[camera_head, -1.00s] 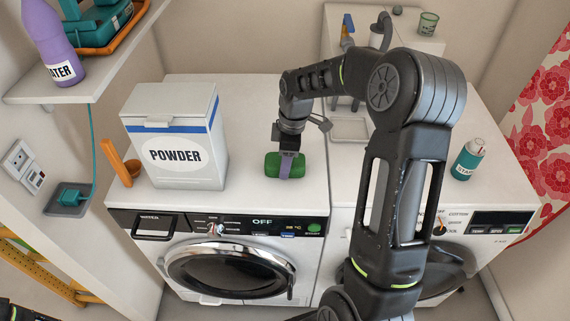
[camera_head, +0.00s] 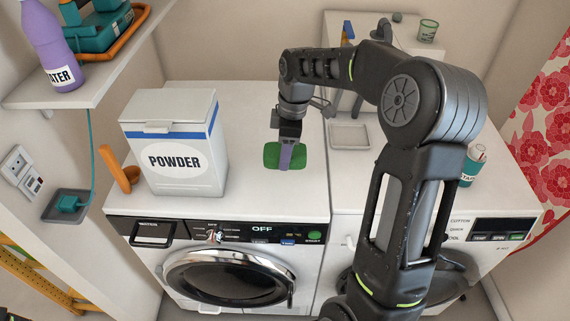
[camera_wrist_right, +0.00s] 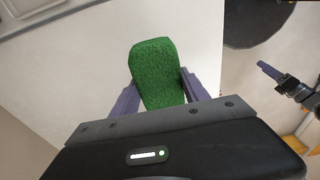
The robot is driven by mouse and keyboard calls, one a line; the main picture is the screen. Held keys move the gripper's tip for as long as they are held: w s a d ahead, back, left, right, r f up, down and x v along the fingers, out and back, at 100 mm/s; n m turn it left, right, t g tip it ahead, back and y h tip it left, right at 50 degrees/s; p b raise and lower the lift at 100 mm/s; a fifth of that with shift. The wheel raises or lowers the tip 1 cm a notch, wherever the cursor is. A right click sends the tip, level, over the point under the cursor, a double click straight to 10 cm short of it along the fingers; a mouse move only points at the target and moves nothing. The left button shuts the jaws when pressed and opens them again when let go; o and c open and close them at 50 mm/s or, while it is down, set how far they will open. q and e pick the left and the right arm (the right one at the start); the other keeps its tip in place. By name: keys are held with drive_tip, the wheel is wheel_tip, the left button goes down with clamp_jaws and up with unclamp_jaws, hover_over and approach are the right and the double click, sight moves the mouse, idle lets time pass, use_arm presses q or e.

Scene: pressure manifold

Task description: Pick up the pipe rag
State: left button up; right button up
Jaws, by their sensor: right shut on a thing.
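A green, rough-textured, rounded block, which I take to be the pipe rag (camera_head: 271,155), is between the purple fingers of my right gripper (camera_head: 285,166). It is over the left washing machine's white top (camera_head: 240,200) and seems slightly raised, though the gap is hard to judge. In the right wrist view the rag (camera_wrist_right: 157,75) sits between both fingers of the right gripper (camera_wrist_right: 158,92). A purple finger with dark parts, likely my left gripper (camera_wrist_right: 270,72), shows at the right of the wrist view. Its jaw opening is unclear.
A white powder box (camera_head: 175,150) stands left of the rag, with an orange scoop (camera_head: 122,172) beside it. A shallow white tray (camera_head: 350,135) lies to the right. A shelf (camera_head: 85,92) juts out at upper left.

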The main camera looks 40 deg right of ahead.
wheel_tip(320, 180, up, 4)
drive_tip(key=shift+f, duration=0.1)
idle(1.6)
